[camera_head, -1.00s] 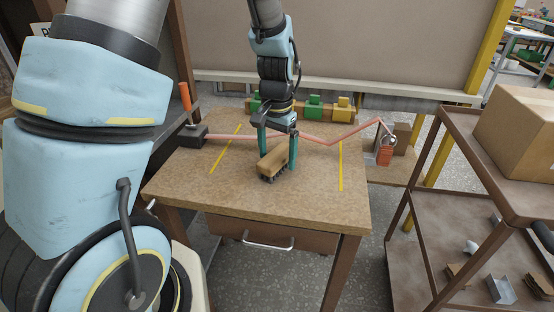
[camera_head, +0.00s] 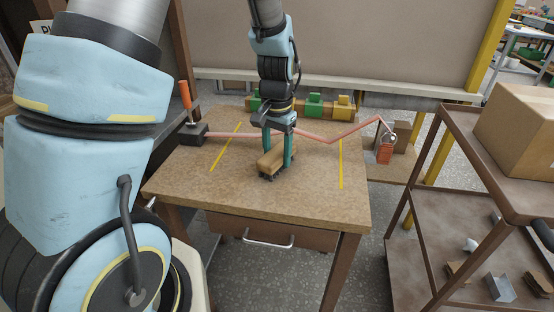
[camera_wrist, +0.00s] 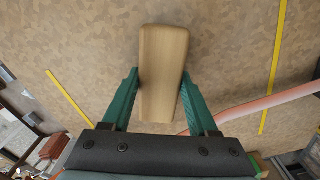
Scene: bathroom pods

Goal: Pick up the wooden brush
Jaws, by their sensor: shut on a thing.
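The wooden brush (camera_head: 270,161) has a light brown wooden back and dark bristles facing down, at the middle of the wooden table (camera_head: 300,200). My gripper (camera_head: 277,163) points down over it, with one green finger on each side. In the wrist view the brush (camera_wrist: 163,70) lies lengthwise between the two fingers of my gripper (camera_wrist: 160,90), and its near end reaches back towards the palm. The gripper is shut on the brush. The bristles are at or very near the table top; I cannot tell whether they touch it.
A pink bent tube (camera_head: 330,141) crosses the table behind the brush. A dark block with an orange handle (camera_head: 186,95) stands at the left edge. Green and yellow bins (camera_head: 315,105) stand at the back. A brown shelf cart (camera_head: 440,200) carrying a box (camera_head: 520,130) is at the right.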

